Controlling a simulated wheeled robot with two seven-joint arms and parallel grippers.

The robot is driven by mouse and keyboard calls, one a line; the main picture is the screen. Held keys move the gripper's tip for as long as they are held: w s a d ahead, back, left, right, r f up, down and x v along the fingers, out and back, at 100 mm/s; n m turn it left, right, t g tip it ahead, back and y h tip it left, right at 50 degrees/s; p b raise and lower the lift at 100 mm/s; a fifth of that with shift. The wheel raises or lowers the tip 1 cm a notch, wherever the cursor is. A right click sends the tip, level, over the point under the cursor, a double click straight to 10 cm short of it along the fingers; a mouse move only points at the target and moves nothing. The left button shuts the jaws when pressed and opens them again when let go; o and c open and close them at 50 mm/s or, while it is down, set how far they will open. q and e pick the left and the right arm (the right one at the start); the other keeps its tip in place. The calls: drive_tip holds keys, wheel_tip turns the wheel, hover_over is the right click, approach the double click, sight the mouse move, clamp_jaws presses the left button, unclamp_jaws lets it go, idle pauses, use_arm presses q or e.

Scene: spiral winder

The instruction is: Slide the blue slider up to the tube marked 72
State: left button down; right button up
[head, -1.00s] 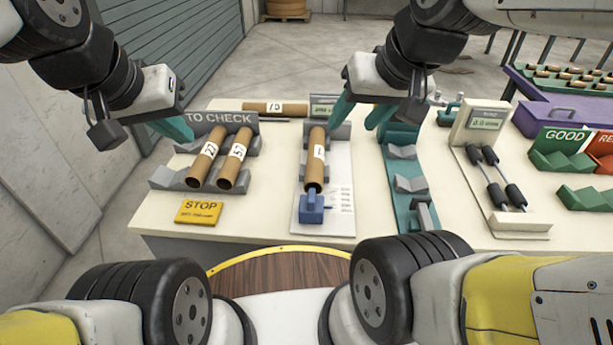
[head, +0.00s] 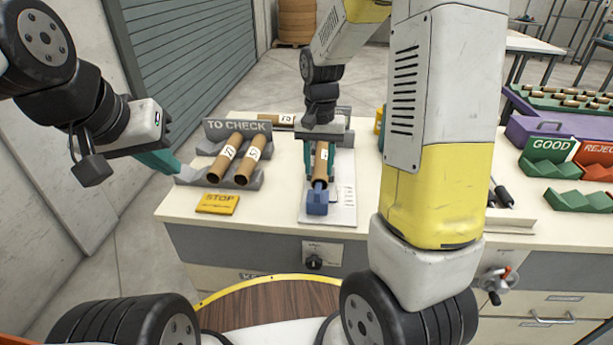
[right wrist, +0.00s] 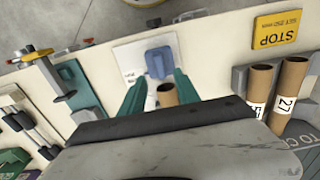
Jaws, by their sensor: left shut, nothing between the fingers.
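The blue slider (head: 317,204) sits at the near end of the white gauge plate (head: 343,212). A brown tube (head: 321,165) lies in the gauge just beyond it; its label is too small to read surely. The slider's narrow tip is close to the tube's near end; I cannot tell if they touch. My right gripper (head: 320,158) is open, with one teal finger on each side of this tube. The right wrist view shows the slider (right wrist: 159,62) and the tube's open end (right wrist: 167,94) between the fingers. My left gripper (head: 168,163) is shut and empty, left of the rack.
Two labelled tubes (head: 226,158) lie in the grey TO CHECK rack (head: 195,177). A yellow STOP card (head: 218,204) lies in front. Another tube lies at the back. Green GOOD and red REJECT holders (head: 551,164) stand at right. My right arm hides the table's middle right.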

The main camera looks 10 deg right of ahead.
sight(318, 187)
wheel_tip(318, 187, down, 7)
drive_tip(key=shift+f, duration=0.2)
idle(0.3)
clamp_jaws()
